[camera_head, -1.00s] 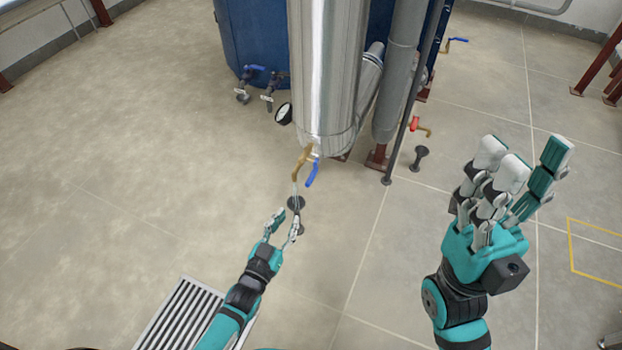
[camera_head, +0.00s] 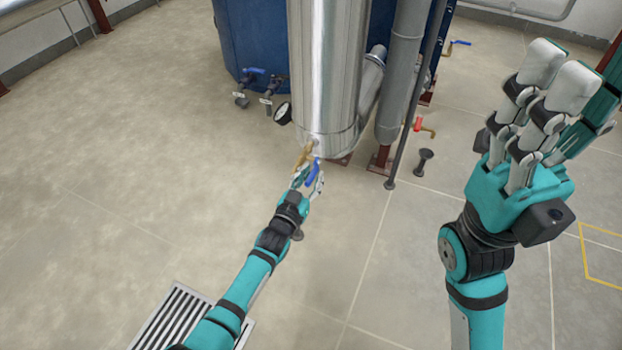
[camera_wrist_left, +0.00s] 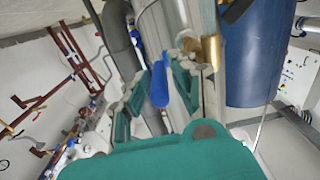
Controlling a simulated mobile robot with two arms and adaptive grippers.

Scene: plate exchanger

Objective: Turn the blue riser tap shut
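The blue riser tap has a blue lever (camera_head: 313,172) and a brass body (camera_head: 304,155). It sits at the foot of the shiny steel column. In the left wrist view the blue lever (camera_wrist_left: 159,85) hangs between my left gripper's fingers (camera_wrist_left: 160,88), with a gap visible on its left side. The brass body (camera_wrist_left: 211,50) is just beyond the right finger. In the head view my left gripper (camera_head: 308,182) is at the lever and partly covers it. It looks open around the lever; contact cannot be told. My right gripper (camera_head: 570,85) is raised at the right, open and empty.
The steel column (camera_head: 328,70) stands before a blue tank (camera_head: 240,40). A grey pipe (camera_head: 402,70) and a thin dark post (camera_head: 410,110) stand right of it. A red-handled tap (camera_head: 418,125) is near the post. A floor grate (camera_head: 175,320) lies at lower left. Open floor is at left.

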